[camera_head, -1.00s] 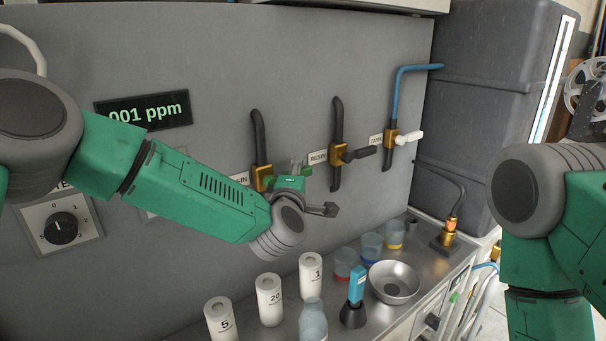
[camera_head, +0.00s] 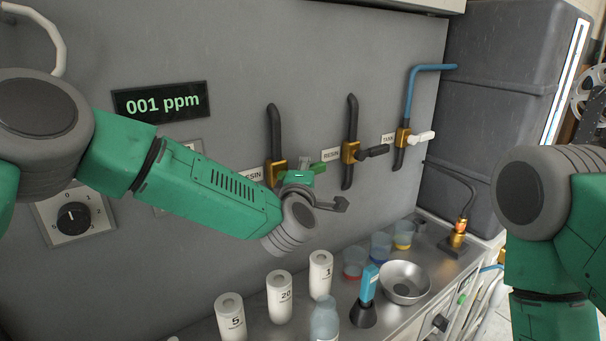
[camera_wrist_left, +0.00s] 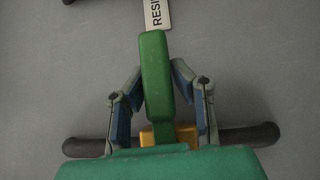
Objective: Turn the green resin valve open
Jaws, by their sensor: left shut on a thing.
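The green resin valve's handle (camera_wrist_left: 156,80) stands between the two fingers of my left gripper (camera_wrist_left: 160,95) in the left wrist view. The gripper is shut on it. The handle lies across its dark pipe (camera_wrist_left: 245,136), at a right angle to it. In the head view the brass valve body (camera_head: 276,172) sits on the leftmost pipe, and the handle's green end (camera_head: 327,168) points right, partly hidden by my left gripper (camera_head: 308,170). My right arm shows at the right edge, but its gripper is out of view.
To the right are a black-handled valve (camera_head: 372,151) and a white-handled valve (camera_head: 420,137). A display (camera_head: 160,102) reads 001 ppm. Below, the metal counter holds several white cylinders (camera_head: 280,298), a clear bottle (camera_head: 324,318), a bowl (camera_head: 405,283) and cups (camera_head: 381,246).

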